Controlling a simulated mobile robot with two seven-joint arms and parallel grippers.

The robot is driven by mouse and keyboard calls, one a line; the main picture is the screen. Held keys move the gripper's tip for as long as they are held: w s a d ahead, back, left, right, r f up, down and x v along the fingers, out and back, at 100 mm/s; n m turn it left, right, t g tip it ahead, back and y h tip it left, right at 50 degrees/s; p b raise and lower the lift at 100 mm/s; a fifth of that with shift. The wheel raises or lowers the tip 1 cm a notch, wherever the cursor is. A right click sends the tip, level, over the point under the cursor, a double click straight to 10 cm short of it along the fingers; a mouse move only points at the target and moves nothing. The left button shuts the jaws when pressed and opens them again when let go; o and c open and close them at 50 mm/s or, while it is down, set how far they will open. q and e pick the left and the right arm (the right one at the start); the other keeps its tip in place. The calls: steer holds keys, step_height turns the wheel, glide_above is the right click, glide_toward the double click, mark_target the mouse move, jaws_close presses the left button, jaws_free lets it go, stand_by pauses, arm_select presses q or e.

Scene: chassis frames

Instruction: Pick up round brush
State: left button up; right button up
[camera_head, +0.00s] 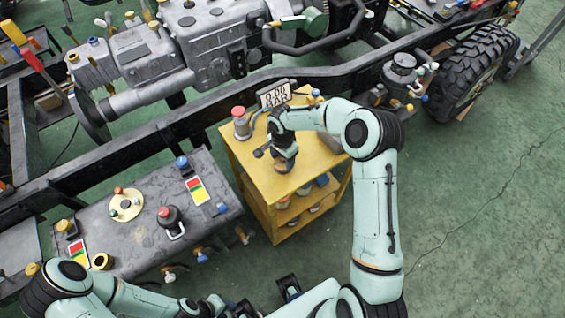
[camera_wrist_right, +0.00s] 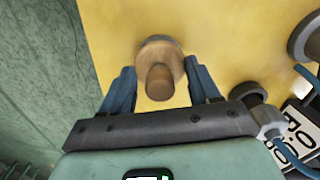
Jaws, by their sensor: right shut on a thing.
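The round brush (camera_wrist_right: 158,84) has a pale wooden round head and a short stubby handle. In the right wrist view it stands between the two blue fingers of my right gripper (camera_wrist_right: 162,88), which is shut on it. In the head view my right gripper (camera_head: 284,150) is over the yellow cart's top, and the brush (camera_head: 285,165) shows just below it, mostly hidden. Whether the brush touches the top is unclear. My left gripper (camera_head: 215,306) is at the bottom edge of the head view, partly cut off, away from the brush; its fingers are not clear.
The yellow cart (camera_head: 262,178) has lower shelves with several containers. A red-capped grey canister (camera_head: 241,124) and a display reading 0.00 BAR (camera_head: 273,96) stand on its top. A black chassis frame (camera_head: 330,75) runs behind. Green floor is free at right.

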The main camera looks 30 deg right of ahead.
steer(key=shift+r, duration=0.1)
step_height(320, 180, up, 20)
steer(key=shift+p, duration=0.45)
